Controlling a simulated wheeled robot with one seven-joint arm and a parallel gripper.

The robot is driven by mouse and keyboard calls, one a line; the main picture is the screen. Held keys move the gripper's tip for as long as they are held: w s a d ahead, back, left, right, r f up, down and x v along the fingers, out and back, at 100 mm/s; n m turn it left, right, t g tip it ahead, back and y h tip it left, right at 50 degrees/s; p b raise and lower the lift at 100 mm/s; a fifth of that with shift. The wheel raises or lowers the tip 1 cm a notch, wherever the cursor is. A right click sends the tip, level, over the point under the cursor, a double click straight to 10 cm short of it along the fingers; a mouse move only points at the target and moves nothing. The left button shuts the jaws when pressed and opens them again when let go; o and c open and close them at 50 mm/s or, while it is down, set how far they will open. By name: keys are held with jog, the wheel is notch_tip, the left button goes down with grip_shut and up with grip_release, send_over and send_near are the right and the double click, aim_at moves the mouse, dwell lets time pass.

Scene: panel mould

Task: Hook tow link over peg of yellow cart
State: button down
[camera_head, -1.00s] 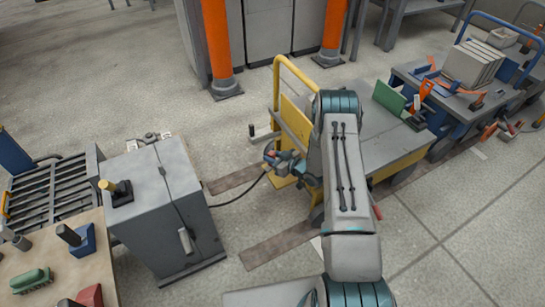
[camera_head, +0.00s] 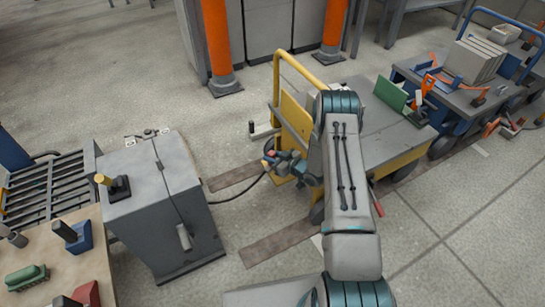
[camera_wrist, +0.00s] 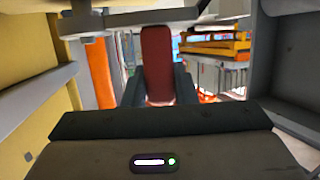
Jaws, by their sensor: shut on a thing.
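The yellow cart (camera_head: 400,155) stands right of centre in the head view, with a grey top and a yellow handle frame. A short dark upright peg (camera_head: 252,127) shows on a pale bar at its left end. My gripper (camera_head: 272,164) is low beside that end, nearer the camera than the peg and apart from it. In the wrist view my gripper (camera_wrist: 158,90) is shut on a red piece (camera_wrist: 157,50), seemingly the tow link's grip. A grey bar (camera_wrist: 150,17) crosses above it; I cannot tell whether it is link or cart. My arm hides part of the cart.
A grey cabinet (camera_head: 160,215) stands at left, with a dark cable (camera_head: 240,193) running towards my gripper. A blue cart (camera_head: 470,90) loaded with parts stands at far right. A workbench (camera_head: 60,265) is at lower left.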

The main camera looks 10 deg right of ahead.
jog(key=shift+f+b, duration=0.65)
jog(key=shift+f, duration=0.2)
jog(key=c, duration=1.1)
grip_release()
jog(key=p+v, duration=0.4)
jog(key=v, duration=1)
jog(key=shift+w, duration=0.1)
